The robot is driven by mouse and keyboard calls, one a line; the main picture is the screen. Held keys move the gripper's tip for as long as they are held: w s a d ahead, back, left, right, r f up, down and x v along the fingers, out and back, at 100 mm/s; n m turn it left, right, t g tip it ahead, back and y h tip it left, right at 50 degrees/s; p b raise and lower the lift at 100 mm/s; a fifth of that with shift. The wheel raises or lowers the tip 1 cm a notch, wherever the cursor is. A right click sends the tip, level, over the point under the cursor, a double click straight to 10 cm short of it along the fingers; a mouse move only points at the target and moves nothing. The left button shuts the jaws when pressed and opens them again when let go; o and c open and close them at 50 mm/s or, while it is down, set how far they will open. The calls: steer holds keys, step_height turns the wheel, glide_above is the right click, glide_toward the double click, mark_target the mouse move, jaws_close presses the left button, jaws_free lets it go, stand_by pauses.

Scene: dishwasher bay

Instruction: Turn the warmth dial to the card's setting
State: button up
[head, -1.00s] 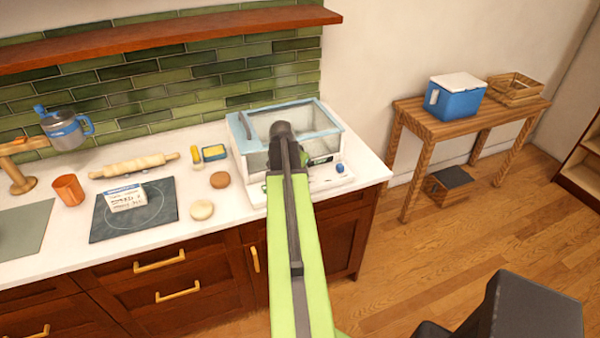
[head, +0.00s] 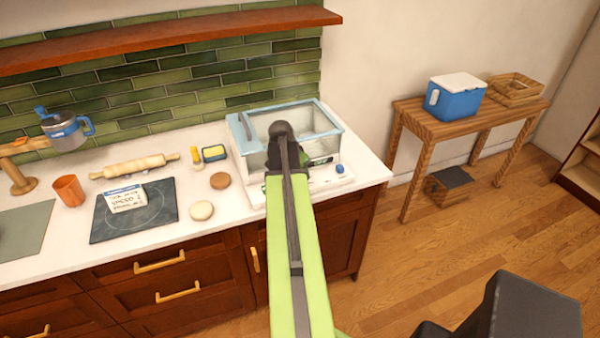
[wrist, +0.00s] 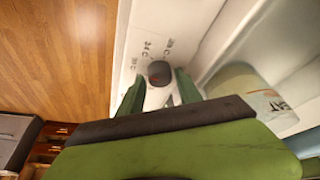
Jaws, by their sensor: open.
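The warmth dial (wrist: 159,73) is a small dark round knob on a white panel in the wrist view, with small printed temperature marks around it. The marks are too blurred to read surely. My gripper (wrist: 158,90) is open, with its green fingers to the left and right of the dial and a gap on each side. My arm hides the dial in the head view. The machine (head: 325,118) has a pale blue-framed clear lid.
A blue knob (head: 340,168) sits on the machine's front ledge, right of my arm. A round bun (head: 202,211), a brown disc (head: 220,180) and a rolling pin (head: 134,166) lie to the left. A red-brown shelf (head: 160,40) hangs above.

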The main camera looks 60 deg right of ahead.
steer(key=p+v, duration=1.5)
steer(key=v, duration=0.2)
